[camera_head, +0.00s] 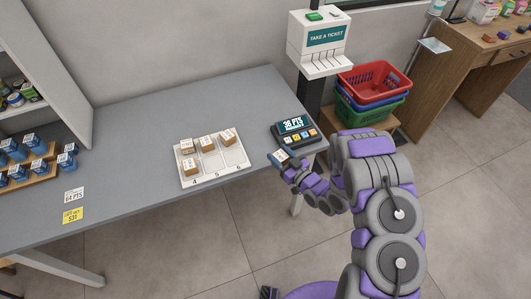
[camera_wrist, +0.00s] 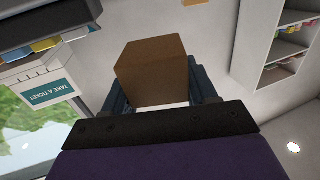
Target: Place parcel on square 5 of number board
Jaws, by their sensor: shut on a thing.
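The white number board (camera_head: 217,173) lies on the grey counter in the head view. Three small parcels stand along its back row, and another parcel (camera_head: 191,167) stands on square 4 at the front left. Square 5 (camera_head: 212,164), front middle, is bare, as is square 6 beside it. My gripper (camera_head: 283,159) is right of the board, at the counter's right end near the keypad. It is shut on a brown parcel (camera_wrist: 152,72), which fills the space between the fingers in the wrist view. In the head view the held parcel is small and partly hidden.
A points keypad (camera_head: 295,130) stands on the counter's right end, close to my gripper. A ticket dispenser (camera_head: 320,42) stands behind it on a post. Red, blue and green baskets (camera_head: 372,85) are stacked at right. Blue-bottle trays (camera_head: 30,172) are far left. Counter left of the board is mostly clear.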

